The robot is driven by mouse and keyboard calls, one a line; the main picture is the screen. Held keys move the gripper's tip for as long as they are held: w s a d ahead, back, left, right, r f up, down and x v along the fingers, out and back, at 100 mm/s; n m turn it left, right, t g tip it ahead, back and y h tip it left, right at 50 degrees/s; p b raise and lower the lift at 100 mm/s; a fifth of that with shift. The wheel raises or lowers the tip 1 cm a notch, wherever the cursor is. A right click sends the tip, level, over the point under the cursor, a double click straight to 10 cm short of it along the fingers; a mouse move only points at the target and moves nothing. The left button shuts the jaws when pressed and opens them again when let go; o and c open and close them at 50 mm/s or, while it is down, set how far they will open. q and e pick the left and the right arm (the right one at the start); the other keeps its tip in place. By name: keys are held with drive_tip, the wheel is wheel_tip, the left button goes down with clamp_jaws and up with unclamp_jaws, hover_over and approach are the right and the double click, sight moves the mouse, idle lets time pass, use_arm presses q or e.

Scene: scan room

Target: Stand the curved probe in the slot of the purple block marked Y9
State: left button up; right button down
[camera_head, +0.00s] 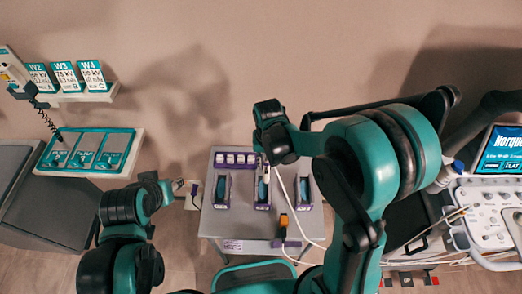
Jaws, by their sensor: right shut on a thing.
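Three purple blocks with dark slots stand in a row on a grey table (215,223): a left one (222,190), a middle one (262,192) and a right one (304,191). Their markings are too small to read, so I cannot tell which is Y9. My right gripper (266,162) is shut at the middle block's far end. The thing in it is mostly hidden, apparently a probe; a white cable (287,201) runs from there toward the table's near right. My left gripper (172,187) is left of the table, away from the blocks; its jaw opening is unclear.
A purple strip with pale labels (236,159) lies along the table's back. An orange-tipped probe (283,222) lies near the front with a cable. A console with a screen (498,150) is at right. A teal-framed tray (88,152) and cards marked W2, W3, W4 (65,76) are at left.

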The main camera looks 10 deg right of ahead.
drive_tip(key=shift+s+a+r+p, duration=0.15)
drive_tip(key=shift+a+r+p, duration=0.2)
drive_tip(key=shift+a+r, duration=0.15)
drive_tip(key=shift+s+a+f+m, duration=0.1)
drive_tip(key=shift+s+f+m, duration=0.05)
drive_tip(key=shift+s+m, duration=0.15)
drive_tip(key=shift+w+f+b, duration=0.1)
drive_tip(key=shift+f+b, duration=1.7)
drive_tip(key=shift+f, duration=0.65)
use_arm(q)
drive_tip(key=shift+s+f+b, duration=0.1)
drive_tip(key=shift+f+b, duration=1.4)
drive_tip(key=shift+f, duration=0.95)
use_arm(e)
drive_tip(key=shift+f, duration=1.55)
use_arm(q)
drive_tip(key=shift+f+b, duration=0.4)
use_arm(e)
drive_tip(key=shift+f, duration=0.35)
drive_tip(key=c, duration=1.3)
unclamp_jaws()
